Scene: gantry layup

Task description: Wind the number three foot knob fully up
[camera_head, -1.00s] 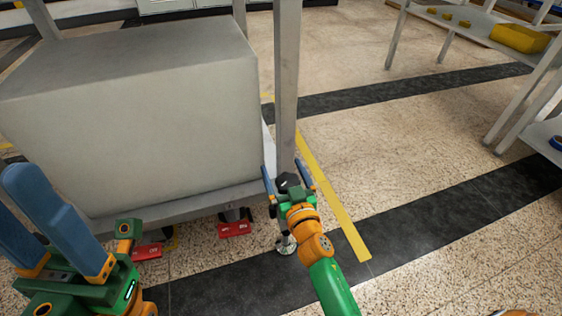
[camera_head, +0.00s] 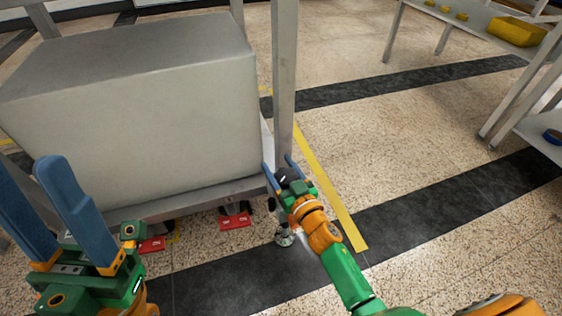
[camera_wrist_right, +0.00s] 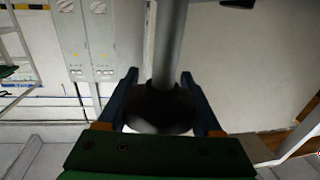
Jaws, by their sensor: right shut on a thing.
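The foot knob, dark and round, shows in the head view (camera_head: 287,176) at the bottom of the frame's near corner post. It is partly hidden by my right gripper (camera_head: 281,170), which is shut on it. In the right wrist view the knob (camera_wrist_right: 160,108) sits between the two blue fingers, with a grey metal leg or stem rising above it. A silver foot pad (camera_head: 284,239) is on the floor below it. I cannot read a number on the knob. My left gripper (camera_head: 32,168) is empty, its blue fingers apart, at the lower left.
A large grey block (camera_head: 135,105) rests on the frame, left of the post (camera_head: 284,80). Red labelled pieces (camera_head: 235,219) lie beneath it. A yellow floor line (camera_head: 330,190) runs past on the right. A shelf with a yellow bin (camera_head: 516,31) stands at the upper right.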

